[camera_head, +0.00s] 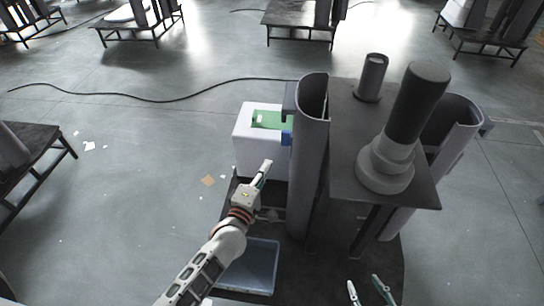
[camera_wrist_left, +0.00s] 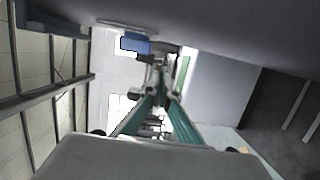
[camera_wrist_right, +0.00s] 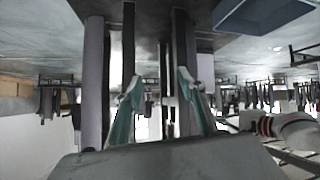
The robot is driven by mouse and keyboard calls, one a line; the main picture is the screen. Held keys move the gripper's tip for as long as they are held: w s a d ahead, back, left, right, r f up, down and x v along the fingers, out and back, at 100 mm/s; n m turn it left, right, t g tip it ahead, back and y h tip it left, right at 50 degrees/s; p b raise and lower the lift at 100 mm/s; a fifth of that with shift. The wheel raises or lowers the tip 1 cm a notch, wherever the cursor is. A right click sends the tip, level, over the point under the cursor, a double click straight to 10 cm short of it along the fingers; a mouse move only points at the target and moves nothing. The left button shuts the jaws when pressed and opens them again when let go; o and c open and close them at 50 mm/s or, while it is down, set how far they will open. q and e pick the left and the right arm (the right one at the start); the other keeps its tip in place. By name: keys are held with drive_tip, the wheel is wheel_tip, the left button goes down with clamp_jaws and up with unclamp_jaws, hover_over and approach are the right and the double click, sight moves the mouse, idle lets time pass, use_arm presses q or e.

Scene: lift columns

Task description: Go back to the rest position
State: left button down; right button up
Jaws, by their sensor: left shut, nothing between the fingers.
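My left gripper (camera_head: 265,169) is shut and empty, in front of the white box and to the left of the near grey column shell. In the left wrist view its two green-sided fingers (camera_wrist_left: 160,88) meet at the tips. My right gripper (camera_head: 365,287) is at the bottom of the head view, with its two fingers apart. In the right wrist view the fingers (camera_wrist_right: 157,90) also stand wide apart, with nothing held between them; dark upright posts show behind them.
The grey column shell (camera_head: 310,165) stands close right of my left gripper. A white box (camera_head: 243,150) with a green top stands behind it. A blue tray (camera_head: 262,275) lies below my left arm. A dark platform (camera_head: 345,185) carries dark cylinders.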

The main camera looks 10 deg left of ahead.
use_arm(q)
drive_tip(key=shift+v, duration=1.5)
